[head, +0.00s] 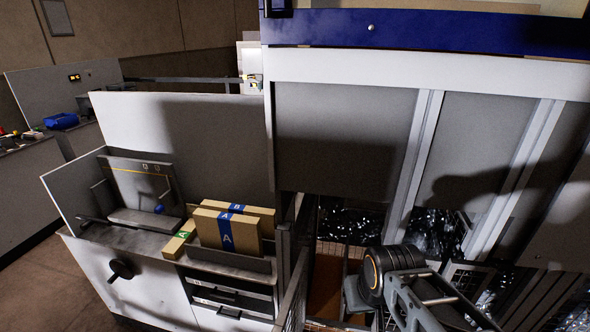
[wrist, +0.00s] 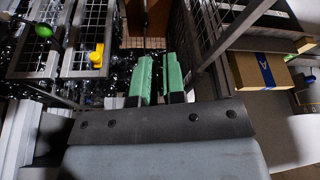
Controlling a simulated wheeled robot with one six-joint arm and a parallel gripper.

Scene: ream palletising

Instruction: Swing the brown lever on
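I cannot make out a brown lever for certain in either view. In the wrist view, a thin dark upright rod (wrist: 146,14) stands in front of a brown panel (wrist: 150,43), beyond my fingers; I cannot tell if it is part of a lever. A yellow knob (wrist: 97,55) and a green knob (wrist: 43,30) show at the upper left by the wire-mesh frames. My gripper (wrist: 160,78) has two green fingers with a narrow gap between them, and nothing is visible in the gap. In the head view the gripper's fingers are hidden.
Wire-mesh frames (wrist: 85,38) stand left of my fingers, and a dark metal rail (wrist: 235,28) runs at right. Brown boxes with blue bands (head: 226,228) sit on a bench at left in the head view. A tall grey-panelled cabinet (head: 345,135) stands behind my arm.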

